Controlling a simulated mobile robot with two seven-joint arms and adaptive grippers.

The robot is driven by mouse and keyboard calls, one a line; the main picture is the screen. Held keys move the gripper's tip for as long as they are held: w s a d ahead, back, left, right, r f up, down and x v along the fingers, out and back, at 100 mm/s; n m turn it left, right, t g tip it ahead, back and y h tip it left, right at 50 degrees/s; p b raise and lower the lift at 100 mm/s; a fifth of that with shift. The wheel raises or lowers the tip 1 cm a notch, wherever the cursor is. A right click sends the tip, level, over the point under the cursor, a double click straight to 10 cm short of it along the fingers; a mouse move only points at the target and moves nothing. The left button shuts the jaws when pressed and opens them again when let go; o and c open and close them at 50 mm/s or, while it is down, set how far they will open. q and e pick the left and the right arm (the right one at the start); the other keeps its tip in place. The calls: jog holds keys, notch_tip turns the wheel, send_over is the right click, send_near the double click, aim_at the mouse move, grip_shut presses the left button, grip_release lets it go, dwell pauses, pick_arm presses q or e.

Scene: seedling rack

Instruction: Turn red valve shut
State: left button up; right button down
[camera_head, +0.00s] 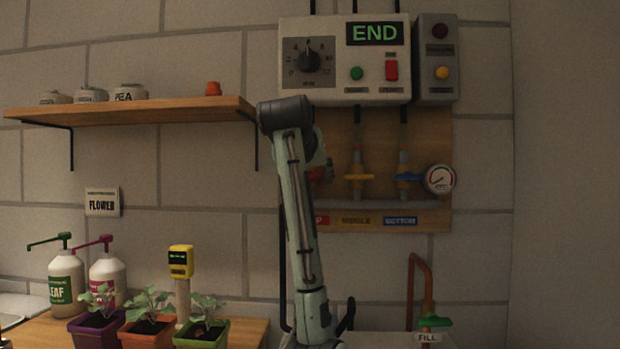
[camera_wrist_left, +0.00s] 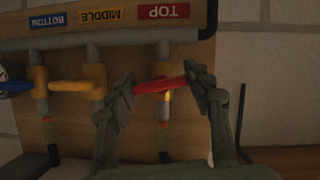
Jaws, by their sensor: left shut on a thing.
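The red valve handle (camera_wrist_left: 160,85) shows in the left wrist view, under the red TOP label (camera_wrist_left: 163,12). It lies across its pipe, slightly tilted. My left gripper (camera_wrist_left: 161,88) has one finger at each end of the handle and is shut on it. In the head view my left arm covers most of this valve, and only a bit of red (camera_head: 316,174) shows beside it. The yellow valve (camera_head: 359,177) and the blue valve (camera_head: 408,177) stand to its right, their handles across their pipes. My right gripper is not in view.
A control box (camera_head: 330,92) with a dial and a green END display hangs above the valves. A pressure gauge (camera_head: 440,179) is at the right of the board. A wooden shelf (camera_head: 180,108) with jars is at left; potted seedlings and pump bottles stand below it.

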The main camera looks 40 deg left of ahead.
pick_arm(q)
jog(key=shift+m+g+y, duration=0.3)
jog(key=shift+m+y, duration=0.1)
jog(key=shift+m, duration=0.3)
jog(key=o, duration=1.2)
jog(key=shift+c, duration=0.2)
jog(key=v, duration=1.2)
